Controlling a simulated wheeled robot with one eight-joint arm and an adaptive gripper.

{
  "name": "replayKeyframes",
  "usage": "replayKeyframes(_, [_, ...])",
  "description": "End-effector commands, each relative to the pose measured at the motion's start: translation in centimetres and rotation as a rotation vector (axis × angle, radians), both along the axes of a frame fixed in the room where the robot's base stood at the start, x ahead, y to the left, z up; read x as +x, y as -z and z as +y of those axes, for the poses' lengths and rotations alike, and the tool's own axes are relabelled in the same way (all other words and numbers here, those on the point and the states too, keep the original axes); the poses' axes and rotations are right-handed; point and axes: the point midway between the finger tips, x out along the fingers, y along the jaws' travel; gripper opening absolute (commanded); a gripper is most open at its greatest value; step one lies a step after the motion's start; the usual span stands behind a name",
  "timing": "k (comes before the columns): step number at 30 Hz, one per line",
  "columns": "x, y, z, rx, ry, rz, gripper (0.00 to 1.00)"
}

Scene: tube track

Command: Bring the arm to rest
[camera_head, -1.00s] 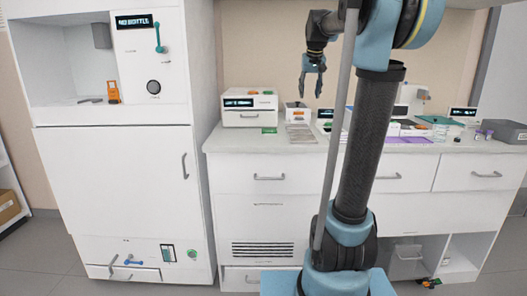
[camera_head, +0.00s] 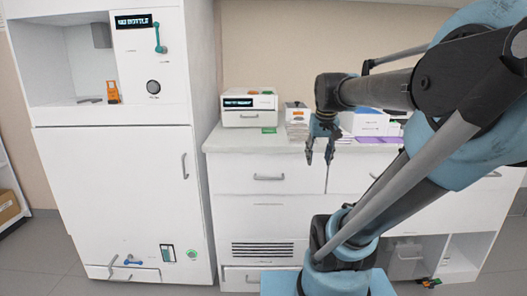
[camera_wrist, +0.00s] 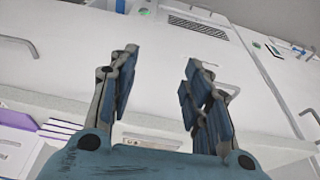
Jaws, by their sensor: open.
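My gripper (camera_head: 320,157) hangs pointing down in front of the counter's front edge, at about the height of the top drawers. In the wrist view my gripper (camera_wrist: 158,90) shows its two fingers spread wide apart with nothing between them.
A white counter (camera_head: 232,141) carries a small white device (camera_head: 249,107) and a white box (camera_head: 297,112). Purple items (camera_head: 379,139) lie on it farther right. A tall white cabinet (camera_head: 110,190) with an open bay stands at the left. The floor at front left is clear.

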Motion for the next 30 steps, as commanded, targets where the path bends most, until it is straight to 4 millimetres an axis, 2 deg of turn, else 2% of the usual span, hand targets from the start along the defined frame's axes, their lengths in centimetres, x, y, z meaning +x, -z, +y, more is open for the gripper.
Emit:
replayKeyframes(1, [-1.8,1.8,0.0,0.000,-0.001,0.008,0.44])
replayKeyframes(3, [-4.0,4.1,0.0,-0.001,-0.003,0.019,0.44])
replayKeyframes(9, [-9.6,10.6,0.0,-0.002,-0.006,0.050,0.44])
replayKeyframes(15, [-12.7,14.6,0.1,-0.003,-0.008,0.069,0.44])
replayKeyframes(19, [-13.4,15.5,0.1,-0.004,-0.009,0.073,0.44])
replayKeyframes(30, [-13.4,15.5,0.1,-0.003,-0.008,0.073,0.44])
